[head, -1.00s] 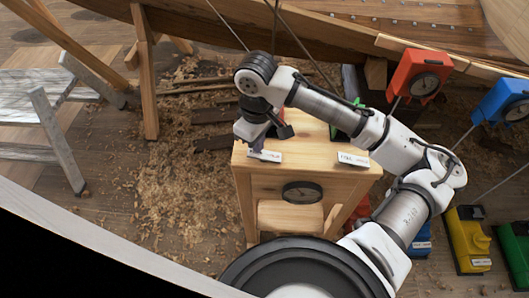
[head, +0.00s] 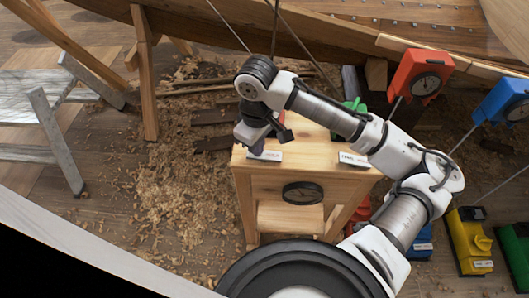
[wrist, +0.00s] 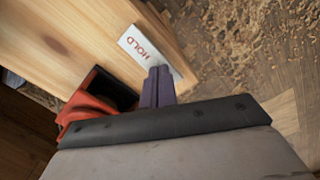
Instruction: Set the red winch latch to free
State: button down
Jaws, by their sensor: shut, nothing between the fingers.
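A white label reading HOLD (wrist: 142,46) lies on the bench top, just beyond my fingertips. My gripper (wrist: 159,74) is shut and empty, its tips close to that label; I cannot tell whether they touch the bench. In the head view my gripper (head: 256,149) is over the bench's left front, by the left label.
A green part (head: 354,106) shows behind the arm. Red (head: 420,72) and blue (head: 505,98) dial boxes stand right. Shavings cover the floor.

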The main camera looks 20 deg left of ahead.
jog(key=shift+f, duration=0.2)
notch_tip(320, 180, up, 7)
jog(key=p, duration=0.6)
jog(key=shift+r, duration=0.1)
dwell(0.5)
